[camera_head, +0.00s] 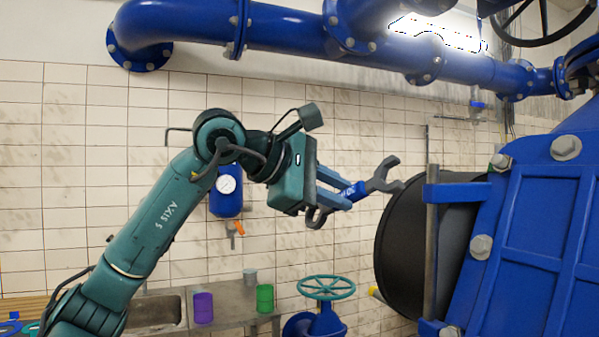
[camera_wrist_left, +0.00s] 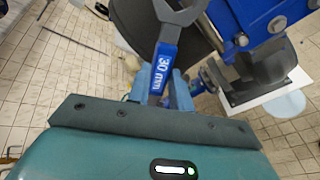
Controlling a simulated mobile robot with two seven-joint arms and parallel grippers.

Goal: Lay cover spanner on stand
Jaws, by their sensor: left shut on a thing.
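My left gripper (camera_head: 340,194) is shut on the cover spanner, a grey open-ended spanner (camera_head: 383,176) with a blue handle. It holds the spanner in the air, in front of the tiled wall in the head view, with the open jaw end pointing right toward the dark round pipe end. In the left wrist view the spanner's blue handle (camera_wrist_left: 162,70) reads "30 mm" and comes out from between the fingers (camera_wrist_left: 165,92). I cannot make out the stand for certain in either view. My right gripper is not in view.
A large blue flanged housing (camera_head: 555,215) with a black round pipe end (camera_head: 410,245) fills the right. Blue pipes (camera_head: 290,30) run overhead. Below are a teal handwheel (camera_head: 327,288) and a counter with a purple cup (camera_head: 203,308) and green cup (camera_head: 265,298).

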